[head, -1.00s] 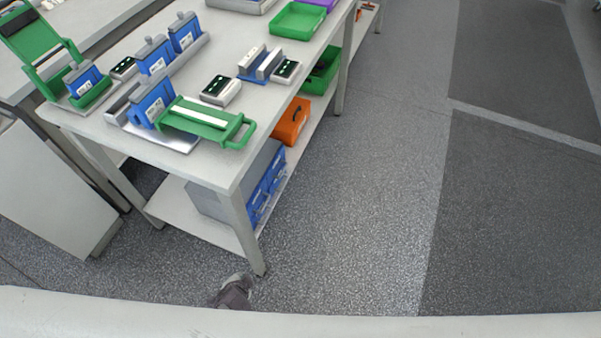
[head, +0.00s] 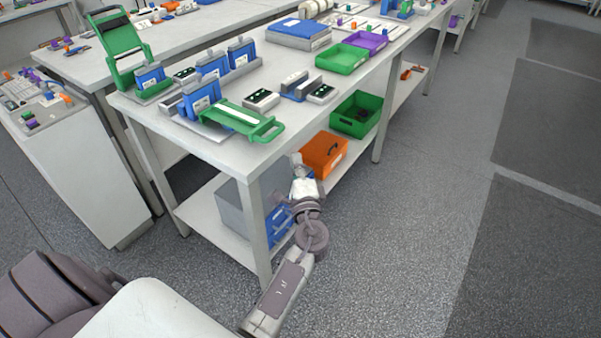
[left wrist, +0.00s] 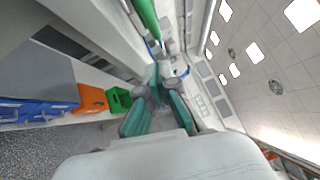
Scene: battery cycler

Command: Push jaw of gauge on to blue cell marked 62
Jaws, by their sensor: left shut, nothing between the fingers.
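Several blue cells with white labels stand on the table in the head view: one at the left (head: 150,76), one in front (head: 199,98) and others behind (head: 212,66). Their numbers are too small to read. A green hinged jaw (head: 121,46) is raised behind the left cell. Another green jaw (head: 240,118) lies flat beside the front cell, its handle toward the table edge. My left gripper (head: 297,162) is shut and empty, off the table's front edge beside the lower shelf. It also shows in the left wrist view (left wrist: 162,68), with a green bar (left wrist: 147,16) beyond it.
Dark meters (head: 262,99) stand on the table (head: 215,152). Green (head: 342,58) and purple (head: 366,40) trays lie farther back. Below, the shelf holds an orange bin (head: 325,153) and a green bin (head: 357,114). The floor to the right is clear.

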